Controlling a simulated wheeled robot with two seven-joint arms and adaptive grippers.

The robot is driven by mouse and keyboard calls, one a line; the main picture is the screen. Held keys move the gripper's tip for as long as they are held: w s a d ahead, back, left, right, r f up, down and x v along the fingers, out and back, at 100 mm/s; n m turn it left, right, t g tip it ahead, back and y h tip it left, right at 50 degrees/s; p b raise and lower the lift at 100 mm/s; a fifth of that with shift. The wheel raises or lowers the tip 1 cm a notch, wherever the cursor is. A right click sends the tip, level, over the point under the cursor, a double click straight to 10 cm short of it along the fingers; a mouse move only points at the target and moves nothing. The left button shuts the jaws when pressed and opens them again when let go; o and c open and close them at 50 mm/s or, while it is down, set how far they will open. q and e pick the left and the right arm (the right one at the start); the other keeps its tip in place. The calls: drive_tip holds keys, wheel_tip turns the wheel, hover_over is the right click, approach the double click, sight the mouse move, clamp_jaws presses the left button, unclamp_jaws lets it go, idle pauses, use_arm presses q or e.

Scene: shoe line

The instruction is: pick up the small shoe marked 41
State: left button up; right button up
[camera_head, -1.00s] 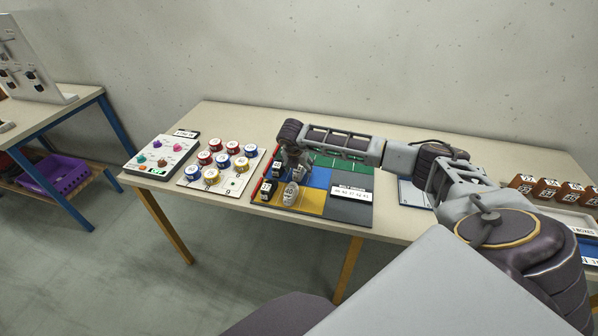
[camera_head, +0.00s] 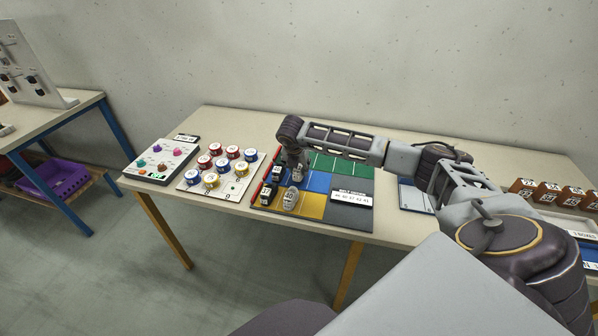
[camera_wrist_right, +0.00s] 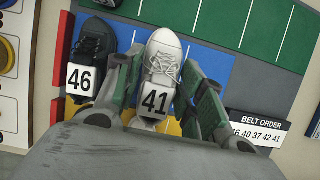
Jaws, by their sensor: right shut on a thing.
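The small white shoe marked 41 (camera_wrist_right: 160,75) is between the two fingers of my right gripper (camera_wrist_right: 165,85) in the right wrist view. The fingers close on its sides, and its number card faces the camera. In the head view my right gripper (camera_head: 297,167) points down over the blue part of the coloured board (camera_head: 332,163) and largely hides the shoe. I cannot tell whether the shoe is clear of the board. My left gripper is not in view.
A black shoe marked 46 (camera_wrist_right: 88,60) stands close left of the gripper. A belt order sign (camera_head: 351,197) lies at right. Coloured round tins (camera_head: 211,180) and a knob panel (camera_head: 161,160) are left.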

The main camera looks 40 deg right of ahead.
wheel_tip(320, 180, up, 6)
drive_tip(key=shift+r+b, duration=0.1)
drive_tip(key=shift+b, duration=0.25)
drive_tip(key=shift+r, duration=0.55)
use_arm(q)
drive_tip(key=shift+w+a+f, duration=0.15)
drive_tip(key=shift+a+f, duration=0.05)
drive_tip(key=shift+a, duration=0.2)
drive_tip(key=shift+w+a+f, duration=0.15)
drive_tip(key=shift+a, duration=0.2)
use_arm(e)
drive_tip(key=shift+r, duration=0.1)
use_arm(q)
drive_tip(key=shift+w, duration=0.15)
